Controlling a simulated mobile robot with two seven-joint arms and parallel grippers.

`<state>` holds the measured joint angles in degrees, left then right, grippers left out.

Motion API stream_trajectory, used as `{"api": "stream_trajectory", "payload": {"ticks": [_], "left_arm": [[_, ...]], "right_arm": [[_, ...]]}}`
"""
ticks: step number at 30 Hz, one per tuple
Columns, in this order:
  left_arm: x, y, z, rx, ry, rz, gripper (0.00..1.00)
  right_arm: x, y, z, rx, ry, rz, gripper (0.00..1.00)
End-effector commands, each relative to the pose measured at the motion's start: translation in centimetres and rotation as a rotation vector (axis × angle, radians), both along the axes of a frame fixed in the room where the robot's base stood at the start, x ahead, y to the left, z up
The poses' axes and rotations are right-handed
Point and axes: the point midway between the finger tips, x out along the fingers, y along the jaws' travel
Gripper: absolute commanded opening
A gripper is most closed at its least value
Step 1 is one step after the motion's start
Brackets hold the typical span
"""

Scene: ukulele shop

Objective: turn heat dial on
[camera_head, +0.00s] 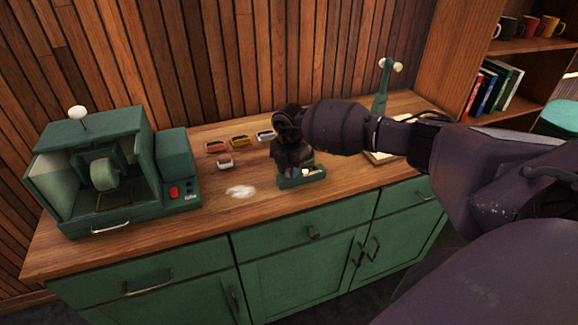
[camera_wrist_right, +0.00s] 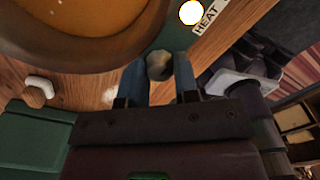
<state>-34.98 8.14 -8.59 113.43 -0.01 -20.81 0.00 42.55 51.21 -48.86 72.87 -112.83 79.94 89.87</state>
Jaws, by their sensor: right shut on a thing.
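The heat dial (camera_wrist_right: 159,65) is a small grey knob on a green device, below the HEAT label (camera_wrist_right: 207,18) in the right wrist view. My right gripper (camera_wrist_right: 160,78) has its two blue fingers on either side of the dial and is shut on it. In the head view my right gripper (camera_head: 292,155) reaches down over the small green device (camera_head: 303,180) and hides much of it, including the dial. My left gripper is not in view.
A round orange-brown vessel (camera_wrist_right: 75,30) sits close to the fingers. A green machine with a red switch (camera_head: 110,175) stands at the counter's left. A green stand (camera_head: 382,90) is behind my arm.

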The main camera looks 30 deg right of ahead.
Motion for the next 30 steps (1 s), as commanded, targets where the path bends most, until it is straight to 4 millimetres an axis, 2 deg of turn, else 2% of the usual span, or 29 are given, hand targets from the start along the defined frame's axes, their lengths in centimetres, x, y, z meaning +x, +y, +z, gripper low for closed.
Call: {"api": "stream_trajectory", "payload": {"ticks": [18, 19, 23, 30], "left_arm": [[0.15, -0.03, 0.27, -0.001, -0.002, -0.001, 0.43], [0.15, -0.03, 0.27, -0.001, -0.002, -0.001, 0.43], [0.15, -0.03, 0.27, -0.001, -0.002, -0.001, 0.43], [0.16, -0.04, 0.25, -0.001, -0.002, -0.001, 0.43]], "right_arm": [[0.09, -0.07, 0.10, -0.001, -0.003, -0.044, 0.05], [0.09, -0.07, 0.10, -0.001, -0.003, -0.044, 0.32], [0.07, -0.06, 0.08, -0.001, -0.003, -0.043, 0.52], [0.03, -0.03, 0.04, -0.001, -0.001, -0.043, 0.54]]}}
